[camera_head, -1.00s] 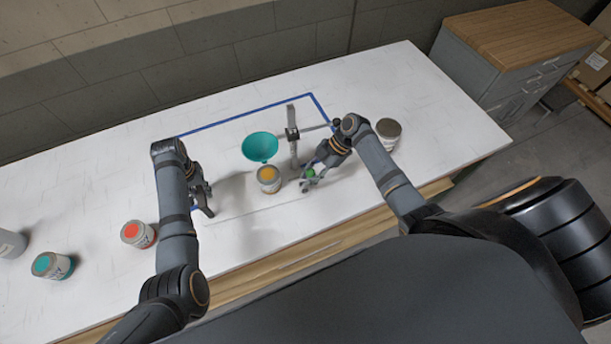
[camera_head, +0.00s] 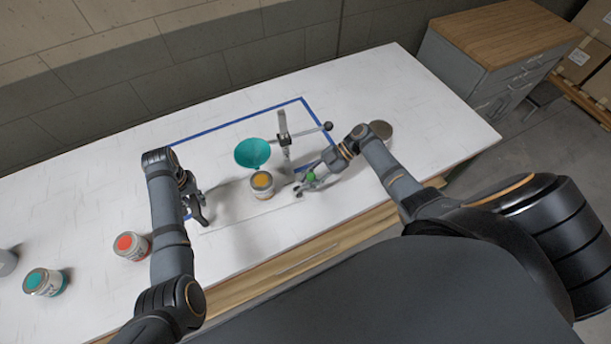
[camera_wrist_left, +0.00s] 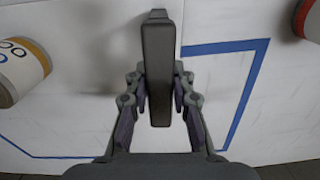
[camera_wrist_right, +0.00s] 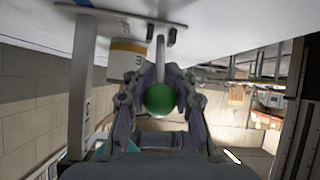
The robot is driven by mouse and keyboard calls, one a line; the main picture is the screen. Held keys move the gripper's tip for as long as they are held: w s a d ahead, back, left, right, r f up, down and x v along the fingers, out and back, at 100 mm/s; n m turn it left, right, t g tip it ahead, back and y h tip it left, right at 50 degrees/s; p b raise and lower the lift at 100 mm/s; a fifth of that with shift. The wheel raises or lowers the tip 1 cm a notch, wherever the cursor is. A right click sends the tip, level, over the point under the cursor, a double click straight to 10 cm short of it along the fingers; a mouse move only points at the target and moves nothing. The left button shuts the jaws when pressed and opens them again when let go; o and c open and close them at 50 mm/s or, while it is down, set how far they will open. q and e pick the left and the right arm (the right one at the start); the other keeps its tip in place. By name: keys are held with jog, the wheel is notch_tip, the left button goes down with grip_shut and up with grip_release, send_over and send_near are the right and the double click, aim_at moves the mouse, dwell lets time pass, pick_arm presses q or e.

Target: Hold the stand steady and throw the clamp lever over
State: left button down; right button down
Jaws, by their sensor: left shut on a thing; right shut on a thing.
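The grey upright of the stand (camera_head: 284,135) rises behind the workspace, with a rod ending in a black knob. My right gripper (camera_head: 305,185) is shut on the green ball knob (camera_wrist_right: 160,98) of the clamp lever. The knob (camera_head: 311,176) also shows in the head view, right of the yellow-topped can. In the right wrist view the lever's thin grey shaft (camera_wrist_right: 160,50) runs from the knob to a grey part. My left gripper (camera_head: 202,215) is left of that can, shut on a dark grey bar (camera_wrist_left: 158,70); its link to the stand is unclear.
A teal funnel (camera_head: 252,153) is behind the yellow-topped can (camera_head: 262,184). A red-topped can (camera_head: 132,246) and a teal-topped can (camera_head: 46,282) stand left. Another can (camera_head: 381,130) is beyond my right wrist. Blue tape marks the table; its far side is clear.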

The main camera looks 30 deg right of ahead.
jog(key=c, duration=1)
grip_release()
jog(key=shift+c, duration=0.2)
jog(key=shift+d, duration=0.1)
jog(key=v, duration=1.2)
pick_arm(q)
jog(key=c, duration=1.1)
grip_release()
notch_tip(320, 180, up, 12)
